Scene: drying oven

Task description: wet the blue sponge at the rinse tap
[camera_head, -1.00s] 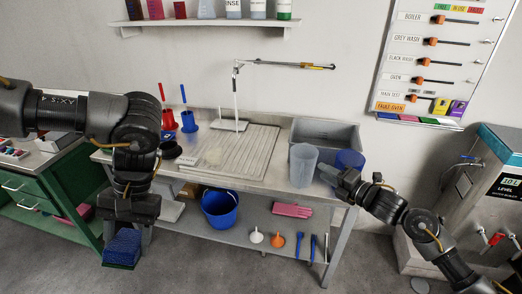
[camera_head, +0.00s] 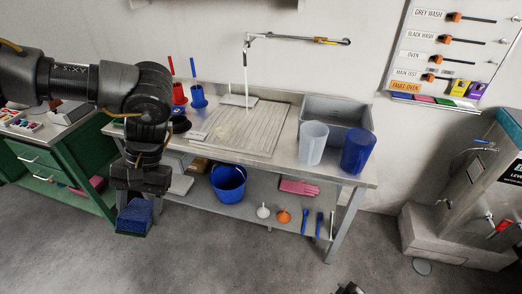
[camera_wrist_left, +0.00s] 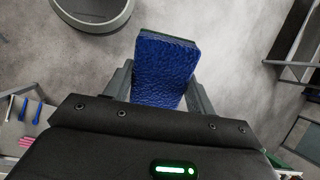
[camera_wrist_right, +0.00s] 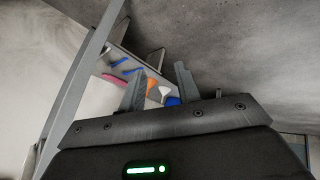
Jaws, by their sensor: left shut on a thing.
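The blue sponge (camera_head: 135,216), with a dark green edge, is held by my left gripper (camera_head: 140,198), shut on it in front of the bench's left end, below the worktop. It also shows in the left wrist view (camera_wrist_left: 166,68) between the two fingers. The steel machine at the right has a red-handled tap (camera_head: 503,226). No label shows which one is the rinse tap. My right gripper (camera_wrist_right: 160,86) is open and empty; only a bit of that arm shows at the head view's bottom edge.
The steel bench carries a grey basin (camera_head: 337,112), a clear grey beaker (camera_head: 312,143) and a blue beaker (camera_head: 357,152) at its right. The floor in front is clear.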

